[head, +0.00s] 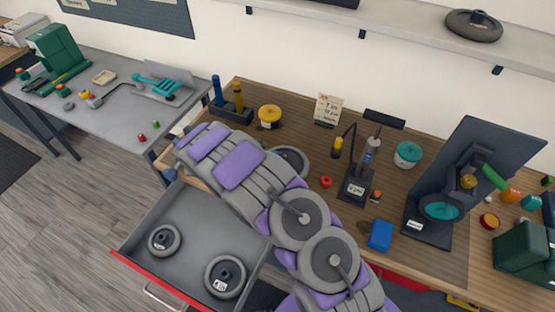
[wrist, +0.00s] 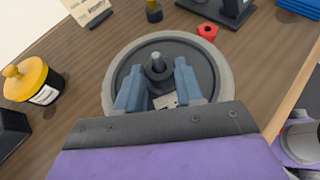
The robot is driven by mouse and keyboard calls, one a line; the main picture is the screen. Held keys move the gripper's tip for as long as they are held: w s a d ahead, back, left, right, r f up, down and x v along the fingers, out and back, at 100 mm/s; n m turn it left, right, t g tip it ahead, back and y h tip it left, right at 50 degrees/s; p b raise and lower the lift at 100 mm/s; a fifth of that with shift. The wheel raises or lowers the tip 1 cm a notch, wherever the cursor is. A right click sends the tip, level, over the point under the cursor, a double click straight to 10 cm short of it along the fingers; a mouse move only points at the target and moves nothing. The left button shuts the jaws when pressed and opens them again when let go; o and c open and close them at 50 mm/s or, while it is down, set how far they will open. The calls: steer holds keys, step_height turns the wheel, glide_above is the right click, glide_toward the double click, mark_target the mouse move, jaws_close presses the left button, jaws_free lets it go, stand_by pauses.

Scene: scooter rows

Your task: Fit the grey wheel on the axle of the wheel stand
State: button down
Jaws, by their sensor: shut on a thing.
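The grey wheel (wrist: 113,70), with a light grey rim and a dark inside, sits in the middle of the wrist view. It also shows partly behind my arm in the head view (head: 293,154). My gripper (wrist: 161,82) is shut on the wheel's dark hub, with one blue-grey finger on each side. I cannot tell how far down the wheel sits.
A red nut (head: 326,182) lies right of the wheel. A yellow-lidded pot (head: 269,115) stands to its left. An open drawer (head: 185,225) holds two more wheels. A dark upright panel (head: 489,155) with a teal part stands at the right. A blue block (head: 380,235) lies near the front.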

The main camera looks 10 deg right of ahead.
steer(key=c, duration=0.6)
jaws_free()
steer(key=shift+c, duration=0.2)
steer(key=p+v, duration=0.1)
steer(key=v, duration=1.6)
steer(key=shift+a, duration=0.35)
steer(key=shift+d, duration=0.1)
